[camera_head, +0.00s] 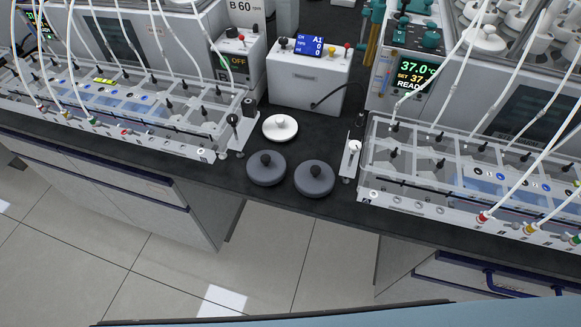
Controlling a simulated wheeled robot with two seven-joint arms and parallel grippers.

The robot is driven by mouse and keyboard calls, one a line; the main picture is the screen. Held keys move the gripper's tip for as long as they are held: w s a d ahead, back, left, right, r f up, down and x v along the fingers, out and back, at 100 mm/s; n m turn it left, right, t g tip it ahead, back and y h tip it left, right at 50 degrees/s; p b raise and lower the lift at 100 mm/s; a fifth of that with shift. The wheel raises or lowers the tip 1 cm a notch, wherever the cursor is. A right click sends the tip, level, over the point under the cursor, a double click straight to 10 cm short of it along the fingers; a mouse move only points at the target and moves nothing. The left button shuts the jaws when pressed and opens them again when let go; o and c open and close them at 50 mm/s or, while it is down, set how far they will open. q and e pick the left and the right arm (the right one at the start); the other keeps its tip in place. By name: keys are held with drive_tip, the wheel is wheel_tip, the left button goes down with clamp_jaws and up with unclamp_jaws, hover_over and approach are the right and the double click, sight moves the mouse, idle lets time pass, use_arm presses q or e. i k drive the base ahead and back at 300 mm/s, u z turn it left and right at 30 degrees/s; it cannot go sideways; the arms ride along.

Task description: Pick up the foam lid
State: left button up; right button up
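Three round lids with knobs lie on the dark bench between two rows of reactors. One is a white lid (280,128) with a pale knob, set furthest back. Two are dark grey lids with black knobs: the left grey lid (266,176) and the right grey lid (314,186), both near the bench's front edge. The three lie close together, with small gaps between them. I cannot tell from their look which one is foam. Neither of my grippers is in view.
Clear reactor tanks with tubes stand on the left (150,105) and on the right (450,165). A grey box with a blue display (308,78) stands behind the lids. Slim upright posts flank them, one on the right (350,160). The tiled floor (290,245) in front is clear.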

sight(265, 168)
drive_tip(key=z, duration=0.95)
drive_tip(key=k, duration=0.95)
drive_tip(key=u, duration=1.35)
drive_tip(key=i, duration=0.5)
drive_tip(key=z, duration=0.05)
